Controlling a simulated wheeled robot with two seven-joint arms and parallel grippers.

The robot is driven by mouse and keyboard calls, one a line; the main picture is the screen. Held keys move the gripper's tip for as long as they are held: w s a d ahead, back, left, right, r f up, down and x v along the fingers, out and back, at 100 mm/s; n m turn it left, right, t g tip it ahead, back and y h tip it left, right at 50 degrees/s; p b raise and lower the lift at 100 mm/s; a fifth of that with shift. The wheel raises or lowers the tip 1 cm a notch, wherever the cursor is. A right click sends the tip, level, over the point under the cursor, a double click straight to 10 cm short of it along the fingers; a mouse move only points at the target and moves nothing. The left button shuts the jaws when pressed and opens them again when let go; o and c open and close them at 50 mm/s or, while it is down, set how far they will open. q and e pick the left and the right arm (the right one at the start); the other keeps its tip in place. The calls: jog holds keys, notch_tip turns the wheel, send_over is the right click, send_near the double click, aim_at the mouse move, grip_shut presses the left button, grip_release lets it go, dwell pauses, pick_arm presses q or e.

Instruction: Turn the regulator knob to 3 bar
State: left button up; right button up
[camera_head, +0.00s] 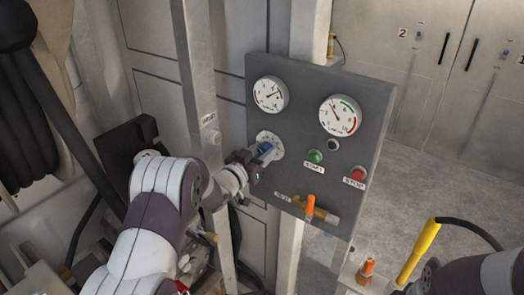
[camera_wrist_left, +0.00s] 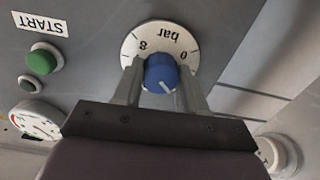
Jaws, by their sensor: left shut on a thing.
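The regulator knob (camera_head: 264,148) is blue and sits on a round white dial on the grey panel (camera_head: 300,158). My left gripper (camera_head: 254,164) reaches it from the lower left. In the left wrist view the knob (camera_wrist_left: 161,74) is between the two fingers of my left gripper (camera_wrist_left: 160,90), which is shut on it. The white mark on the knob points down and slightly right in that view. The dial figures on that side are hidden. My right gripper is not in view.
Two gauges (camera_head: 270,95) (camera_head: 340,115) are above the knob. A green START button (camera_head: 315,156), a red STOP button (camera_head: 357,174) and an orange-handled valve (camera_head: 311,206) are to its right. A post (camera_head: 196,80) stands left of the panel. A yellow handle (camera_head: 418,252) is at lower right.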

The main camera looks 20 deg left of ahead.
pick_arm(q)
jog(key=shift+n, duration=0.6)
jog(key=o, duration=1.1)
jog(key=shift+c, duration=0.2)
jog(key=b+v, duration=0.1)
jog(key=v, duration=1.1)
jog(key=shift+s, duration=0.35)
jog(key=shift+a+r, duration=0.1)
jog(key=shift+a, duration=0.05)
